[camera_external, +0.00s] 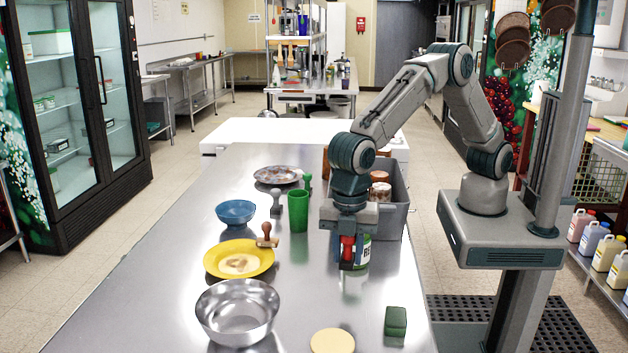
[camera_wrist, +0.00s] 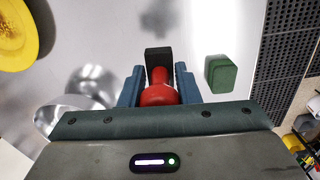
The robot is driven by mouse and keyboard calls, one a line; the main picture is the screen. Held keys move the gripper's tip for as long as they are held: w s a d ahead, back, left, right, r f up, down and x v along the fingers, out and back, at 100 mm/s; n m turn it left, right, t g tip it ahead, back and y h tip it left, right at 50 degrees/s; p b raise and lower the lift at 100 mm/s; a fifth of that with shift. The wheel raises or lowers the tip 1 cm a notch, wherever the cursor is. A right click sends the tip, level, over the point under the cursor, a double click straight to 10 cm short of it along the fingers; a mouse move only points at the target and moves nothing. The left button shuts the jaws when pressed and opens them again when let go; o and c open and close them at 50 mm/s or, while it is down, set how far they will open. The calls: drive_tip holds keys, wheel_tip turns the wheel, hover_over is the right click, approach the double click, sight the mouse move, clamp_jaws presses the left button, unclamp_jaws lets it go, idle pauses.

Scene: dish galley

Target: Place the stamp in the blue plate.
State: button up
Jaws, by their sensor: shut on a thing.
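My gripper (camera_external: 347,255) is shut on a stamp with a red handle and a black base (camera_external: 347,247), over the right part of the steel table. In the wrist view the red stamp (camera_wrist: 160,91) sits between the two blue fingers of my gripper (camera_wrist: 158,88), black base pointing away. Whether it touches the table is unclear. The blue plate (camera_external: 236,213), shaped like a shallow bowl, stands on the table's left side, farther back and left of my gripper. It looks empty. Other stamps stand there: a brown one (camera_external: 267,236), a grey one (camera_external: 276,204) and a green one (camera_external: 307,183).
A yellow plate (camera_external: 215,262), steel bowl (camera_external: 238,312), green cup (camera_external: 298,211) and patterned plate (camera_external: 277,175) stand on the left. A labelled can (camera_external: 363,250) is beside my gripper; a grey bin (camera_external: 392,215) is behind. A green block (camera_external: 396,321) and beige disc (camera_external: 332,341) lie in front.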

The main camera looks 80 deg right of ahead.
wheel_tip(320, 180, up, 10)
drive_tip(key=shift+f, duration=0.25)
drive_tip(key=shift+w+d+r, duration=0.2)
drive_tip(key=shift+w+d, duration=0.2)
drive_tip(key=shift+w, duration=0.05)
drive_tip(key=w+d+m, duration=0.3)
drive_tip(key=w+d, duration=0.3)
drive_tip(key=d, duration=0.7)
drive_tip(key=w+d+m, duration=0.4)
drive_tip(key=w+d, duration=0.3)
drive_tip(key=d, duration=0.5)
drive_tip(key=w+d+m, duration=0.3)
drive_tip(key=w+d, duration=0.3)
drive_tip(key=d, duration=0.7)
drive_tip(key=s+d+m+b, duration=0.1)
drive_tip(key=s+d+m, duration=0.2)
drive_tip(key=d, duration=1.3)
drive_tip(key=s+d+m, duration=0.3)
drive_tip(key=d+m, duration=0.1)
drive_tip(key=d, duration=1.2)
drive_tip(key=p, duration=0.3)
approach(279, 177)
drive_tip(key=s+a, duration=0.4)
drive_tip(key=shift+w+a+f, duration=0.25)
drive_tip(key=shift+w+f, duration=0.05)
drive_tip(key=shift+w, duration=0.15)
wheel_tip(279, 177, down, 3)
drive_tip(key=shift+f+p, duration=0.1)
drive_tip(key=shift+p, duration=0.65)
drive_tip(key=shift+f, duration=0.2)
